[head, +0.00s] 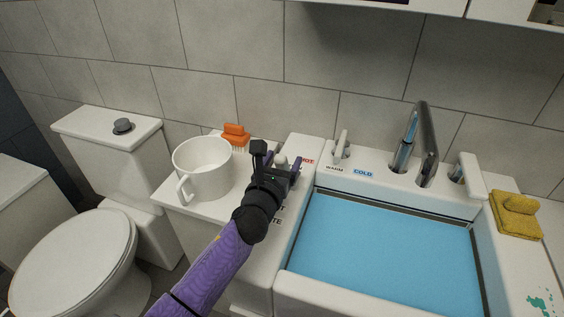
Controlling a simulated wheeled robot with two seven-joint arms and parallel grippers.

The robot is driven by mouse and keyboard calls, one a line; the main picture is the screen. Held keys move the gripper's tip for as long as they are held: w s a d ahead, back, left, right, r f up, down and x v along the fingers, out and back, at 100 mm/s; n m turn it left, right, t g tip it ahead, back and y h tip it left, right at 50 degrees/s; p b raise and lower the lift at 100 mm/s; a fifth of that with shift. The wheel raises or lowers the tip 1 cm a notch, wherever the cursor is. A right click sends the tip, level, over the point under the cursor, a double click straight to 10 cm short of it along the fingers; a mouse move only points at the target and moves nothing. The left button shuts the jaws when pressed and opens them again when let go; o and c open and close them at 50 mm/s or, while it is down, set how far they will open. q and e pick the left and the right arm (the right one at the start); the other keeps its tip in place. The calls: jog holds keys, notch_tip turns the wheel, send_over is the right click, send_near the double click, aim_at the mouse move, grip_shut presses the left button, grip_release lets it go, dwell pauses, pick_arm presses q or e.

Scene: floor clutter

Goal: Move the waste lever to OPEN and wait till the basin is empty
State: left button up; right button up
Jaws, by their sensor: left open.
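The basin (478,206) at the lower right holds blue water (385,250) over its whole visible floor. My left gripper (278,161) is open over the white panel left of the basin. A small pale knob (281,160) shows between its fingers; I cannot tell whether they touch it. Partly hidden lettering ending in "TE" lies on the panel beside my wrist. The waste lever cannot be clearly made out, and its setting is hidden behind my gripper. My right gripper is out of view.
A white mug (203,168) and an orange brush (236,136) stand left of my gripper. The tap (427,150) and a small white lever (341,144) are behind the basin. A yellow sponge (516,218) lies right; a toilet (75,260) stands left.

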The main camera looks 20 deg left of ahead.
pick_arm(q)
grip_shut()
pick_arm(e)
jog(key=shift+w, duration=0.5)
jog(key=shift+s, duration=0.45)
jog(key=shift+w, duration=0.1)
